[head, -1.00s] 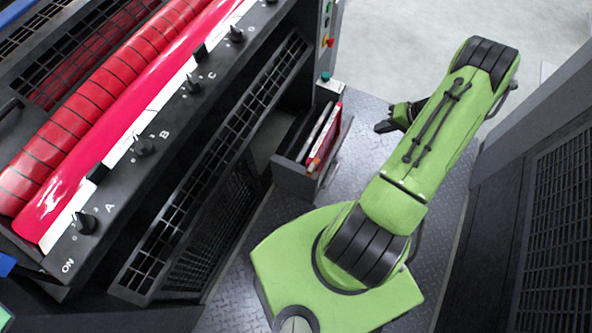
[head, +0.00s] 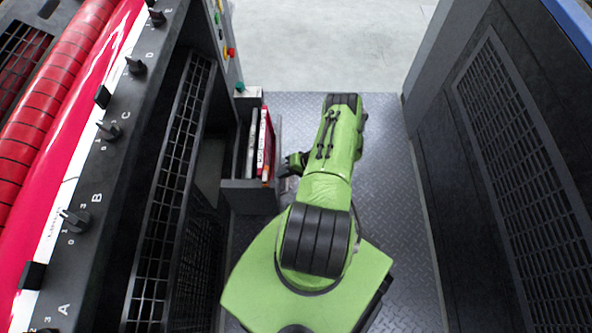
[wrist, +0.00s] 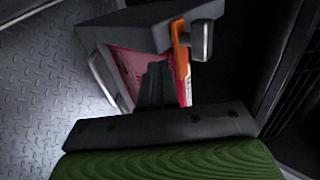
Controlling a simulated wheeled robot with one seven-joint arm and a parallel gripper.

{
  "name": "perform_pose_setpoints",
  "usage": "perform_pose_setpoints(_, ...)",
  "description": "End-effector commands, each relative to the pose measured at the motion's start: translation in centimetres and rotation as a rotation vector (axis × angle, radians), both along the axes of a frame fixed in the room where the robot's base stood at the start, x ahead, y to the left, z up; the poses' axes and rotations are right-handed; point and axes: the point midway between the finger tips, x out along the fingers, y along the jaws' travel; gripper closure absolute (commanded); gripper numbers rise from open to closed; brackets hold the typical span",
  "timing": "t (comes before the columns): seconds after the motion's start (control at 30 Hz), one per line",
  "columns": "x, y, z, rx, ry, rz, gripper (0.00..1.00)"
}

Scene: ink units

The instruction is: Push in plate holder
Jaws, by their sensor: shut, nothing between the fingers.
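The plate holder (head: 248,197) is a dark grey open-topped box standing out from the left machine, with red and white plates (head: 264,140) upright inside. Its grey wall and a silver handle (wrist: 105,82) show in the wrist view, along with the holder's upper panel (wrist: 140,27). My gripper (head: 285,167) is at the right, outer side of the holder, very close to it. In the wrist view its dark fingers (wrist: 156,75) are together and overlap the red plate area. I cannot tell whether they touch the holder.
The left machine carries a black panel with knobs (head: 110,131) and a black grille (head: 170,200) beside my base. A tall dark cabinet (head: 500,150) bounds the right side. The metal walkway (head: 385,180) between them is clear, with open pale floor (head: 330,45) beyond.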

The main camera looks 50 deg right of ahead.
Motion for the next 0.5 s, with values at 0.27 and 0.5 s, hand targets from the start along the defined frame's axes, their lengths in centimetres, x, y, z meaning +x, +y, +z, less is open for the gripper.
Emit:
perform_pose_setpoints(0.27,1.8,1.4,0.1,-0.001,0.002,0.0,1.0)
perform_pose_setpoints(0.5,1.8,1.3,0.2,-0.001,0.002,-0.001,1.0)
